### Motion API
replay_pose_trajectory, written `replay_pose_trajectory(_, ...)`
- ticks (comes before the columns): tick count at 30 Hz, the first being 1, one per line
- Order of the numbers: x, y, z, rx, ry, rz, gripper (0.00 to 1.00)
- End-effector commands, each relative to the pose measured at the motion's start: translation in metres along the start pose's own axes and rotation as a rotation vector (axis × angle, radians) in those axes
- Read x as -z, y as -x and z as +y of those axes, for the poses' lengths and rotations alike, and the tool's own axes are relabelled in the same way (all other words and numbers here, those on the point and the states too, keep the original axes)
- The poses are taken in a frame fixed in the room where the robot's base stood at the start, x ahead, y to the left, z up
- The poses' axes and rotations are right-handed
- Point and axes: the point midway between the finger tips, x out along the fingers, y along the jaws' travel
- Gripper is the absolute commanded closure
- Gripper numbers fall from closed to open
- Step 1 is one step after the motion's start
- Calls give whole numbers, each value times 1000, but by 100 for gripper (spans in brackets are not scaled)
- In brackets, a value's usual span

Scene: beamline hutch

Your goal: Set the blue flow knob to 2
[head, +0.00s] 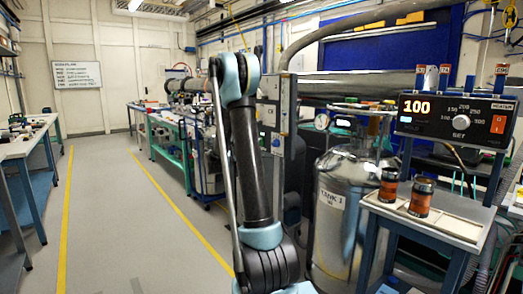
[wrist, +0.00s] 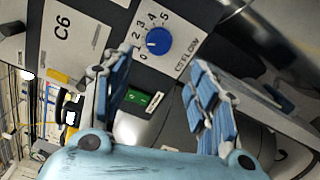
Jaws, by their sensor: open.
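The fingers do not appear to touch the knob. In the head view my arm shows, but I cannot make out the gripper or the knob.
A green label (wrist: 138,97) lies below the dial. A "C6" plate (wrist: 70,35) and a dark knob (wrist: 12,29) are to the left. In the head view a steel tank (head: 340,205) and a heater box (head: 455,118) stand right; the floor aisle at left is clear.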

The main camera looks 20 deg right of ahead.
Motion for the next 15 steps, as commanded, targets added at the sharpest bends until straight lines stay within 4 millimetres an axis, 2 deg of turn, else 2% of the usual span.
replay_pose_trajectory(4,0,8,0,0,0,1,46)
replay_pose_trajectory(15,0,10,0,0,10,0,46)
